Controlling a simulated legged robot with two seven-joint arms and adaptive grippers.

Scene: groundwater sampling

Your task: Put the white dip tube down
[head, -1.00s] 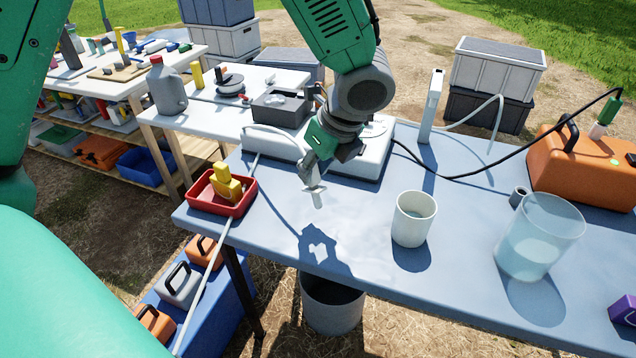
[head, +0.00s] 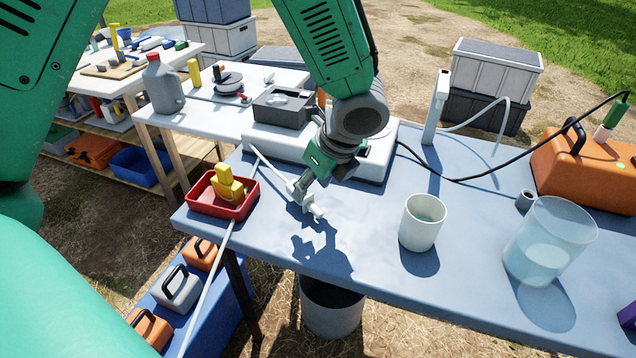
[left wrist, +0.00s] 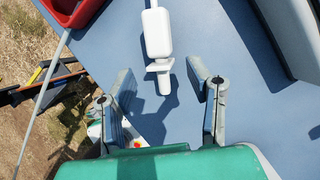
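The white dip tube (left wrist: 158,34) shows in the left wrist view with a thick white body, a collar and a narrow tip pointing towards my left gripper (left wrist: 163,85). Open blue table shows between its tip and both fingers, which are spread apart and do not touch it. In the head view a thin white length of it (head: 268,168) runs from the white device towards my left gripper (head: 304,198), low over the blue table (head: 370,255). The wrist hides part of the tube there. I cannot tell whether all of it touches the table. My right gripper is not in view.
A red tray (head: 204,208) with a yellow item stands left of the gripper. The white device (head: 375,165) lies behind it. A white cup (head: 422,222), a clear beaker (head: 550,240) and an orange case (head: 590,165) stand to the right. The table's front edge is close.

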